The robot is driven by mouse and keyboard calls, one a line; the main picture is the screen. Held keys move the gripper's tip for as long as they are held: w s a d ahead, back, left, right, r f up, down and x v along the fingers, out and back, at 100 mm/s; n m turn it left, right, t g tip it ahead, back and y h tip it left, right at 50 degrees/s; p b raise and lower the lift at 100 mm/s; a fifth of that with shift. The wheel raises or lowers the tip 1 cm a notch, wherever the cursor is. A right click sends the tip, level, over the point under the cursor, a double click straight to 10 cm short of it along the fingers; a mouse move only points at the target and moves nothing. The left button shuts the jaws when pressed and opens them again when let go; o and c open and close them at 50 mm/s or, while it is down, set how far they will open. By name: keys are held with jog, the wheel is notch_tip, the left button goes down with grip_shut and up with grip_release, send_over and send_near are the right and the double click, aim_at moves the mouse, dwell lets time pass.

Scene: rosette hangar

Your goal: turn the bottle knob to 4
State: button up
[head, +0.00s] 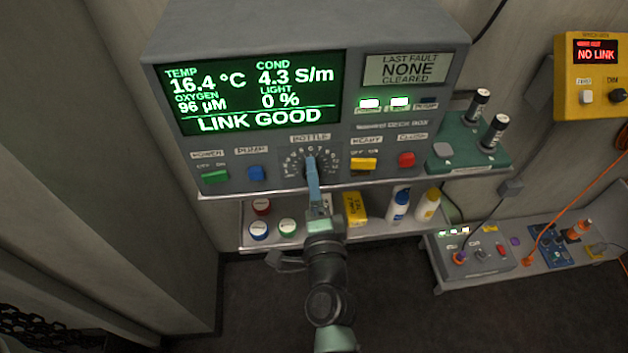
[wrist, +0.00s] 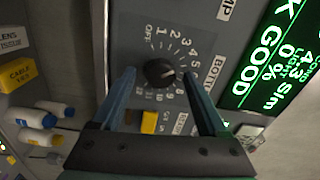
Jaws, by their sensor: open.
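The bottle knob (wrist: 158,73) is a round black dial knob on the grey panel, ringed by printed numbers from OFF upward. Its pale mark points right in the wrist view, toward about 5 or 6; I cannot tell which exactly. My gripper (wrist: 158,78) is open, with one blue finger on each side of the knob and gaps between them. I cannot tell how deep the fingertips reach toward the panel. In the head view my gripper (head: 311,163) covers most of the knob under the BOTTLE label (head: 310,138).
A yellow switch (head: 364,164) and a red button (head: 406,160) sit right of the dial; a blue button (head: 256,173) and a green switch (head: 215,176) sit left. A lower shelf (head: 380,228) holds jars and bottles. The green screen (head: 260,95) reads LINK GOOD.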

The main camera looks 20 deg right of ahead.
jog(key=shift+s, duration=0.15)
jog(key=b+v, duration=0.2)
jog(key=v, duration=1)
jog(key=shift+s+b, duration=0.35)
jog(key=shift+a, duration=0.15)
jog(key=w+a+r+n+t+y+p, duration=0.1)
jog(key=w+a+r+n+t+y, duration=0.2)
jog(key=r, duration=0.7)
jog(key=w+a+r+n+t+y, duration=0.1)
jog(key=w+a+r+n, duration=0.2)
jog(key=r+n, duration=0.5)
jog(key=w+a+r+n+t+y+p, duration=0.1)
jog(key=w+a+r+n+t, duration=0.15)
jog(key=r, duration=0.95)
jog(key=s+a+r+n+t, duration=0.1)
jog(key=s+r+n, duration=0.1)
jog(key=r, duration=0.6)
jog(key=s+a+r+n+t+p, duration=0.1)
jog(key=s+r+n, duration=0.1)
jog(key=r, duration=0.6)
jog(key=s+a+r+n+t, duration=0.1)
jog(key=s+a+r+n, duration=0.1)
jog(key=r, duration=0.6)
jog(key=shift+s, duration=0.9)
